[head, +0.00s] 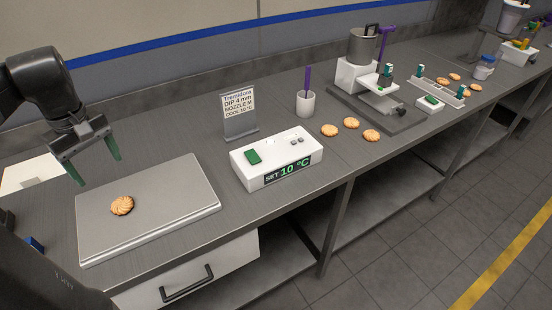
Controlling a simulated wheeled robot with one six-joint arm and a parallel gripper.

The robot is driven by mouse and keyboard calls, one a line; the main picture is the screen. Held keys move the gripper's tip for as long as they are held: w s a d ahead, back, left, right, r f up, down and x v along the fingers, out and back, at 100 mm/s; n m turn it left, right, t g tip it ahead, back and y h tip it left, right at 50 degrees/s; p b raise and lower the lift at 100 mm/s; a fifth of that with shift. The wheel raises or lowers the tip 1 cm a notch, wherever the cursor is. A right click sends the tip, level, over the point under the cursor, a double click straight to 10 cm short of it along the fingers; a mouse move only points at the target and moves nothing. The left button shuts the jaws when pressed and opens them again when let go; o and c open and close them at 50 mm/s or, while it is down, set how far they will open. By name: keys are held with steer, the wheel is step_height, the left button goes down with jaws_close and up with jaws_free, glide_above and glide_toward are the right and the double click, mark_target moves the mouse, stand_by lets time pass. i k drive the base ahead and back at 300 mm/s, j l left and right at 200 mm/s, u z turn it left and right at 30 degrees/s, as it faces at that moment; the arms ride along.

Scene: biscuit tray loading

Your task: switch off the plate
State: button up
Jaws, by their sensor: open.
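The flat grey metal plate (180,191) lies on the bench at the left, with one round swirled biscuit (122,205) on it. Right of the plate stands a white control box (276,159). Its front display (287,172) is lit and reads "SET 10 °C".
A sign (239,112) stands behind the box, reading "DIP 4 mm" and "COOL 10 °C". Several biscuits (351,123) lie right of the box. A machine with a grey pot (363,47) stands further right.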

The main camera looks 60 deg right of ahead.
mark_target(252, 156)
steer(key=k+l+z, duration=0.1)
steer(key=z, duration=1.1)
